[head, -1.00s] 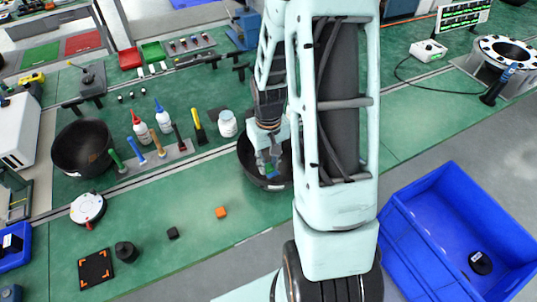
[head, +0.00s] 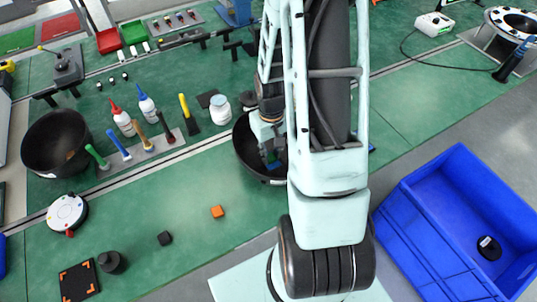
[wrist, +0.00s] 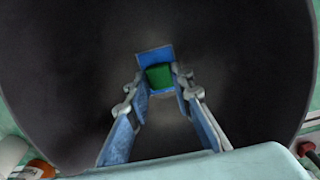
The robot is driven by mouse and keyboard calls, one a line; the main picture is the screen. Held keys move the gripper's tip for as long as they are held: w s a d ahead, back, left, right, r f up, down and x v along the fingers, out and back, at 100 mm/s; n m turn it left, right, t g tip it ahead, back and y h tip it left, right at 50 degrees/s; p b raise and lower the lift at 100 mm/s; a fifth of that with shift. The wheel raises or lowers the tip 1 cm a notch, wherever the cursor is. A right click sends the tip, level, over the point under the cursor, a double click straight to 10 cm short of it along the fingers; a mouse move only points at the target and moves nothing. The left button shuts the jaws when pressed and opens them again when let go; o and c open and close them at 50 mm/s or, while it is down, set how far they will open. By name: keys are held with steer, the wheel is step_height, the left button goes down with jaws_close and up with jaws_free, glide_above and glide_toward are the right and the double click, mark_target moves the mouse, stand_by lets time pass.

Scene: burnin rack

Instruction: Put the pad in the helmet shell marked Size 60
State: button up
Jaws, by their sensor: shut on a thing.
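Two dark, bowl-like helmet shells stand open side up on the green bench. One shell (head: 48,135) is at the left with a small orange spot inside. The other shell (head: 245,150) is near the middle, partly hidden by my arm; it fills the wrist view (wrist: 70,60). No size mark is readable on either. My gripper (head: 272,160) points down into the middle shell. In the wrist view, its blue fingers are shut on a small green pad (wrist: 159,77) over the dark inside of the shell. I cannot tell whether the pad touches the shell.
Glue bottles (head: 122,122) and coloured-handled tools stand between the shells, with a white jar (head: 220,109) close behind the middle one. An orange cube (head: 217,212) and a black cube (head: 165,238) lie in front. A blue crate (head: 400,225) stands at the right.

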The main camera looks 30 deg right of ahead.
mark_target(271, 157)
steer(key=shift+f, duration=0.15)
steer(key=shift+f, duration=0.1)
steer(key=shift+f, duration=0.15)
steer(key=o, duration=0.7)
steer(key=shift+o, duration=0.2)
steer(key=shift+r, duration=0.2)
step_height(271, 157, up, 12)
stand_by(0.4)
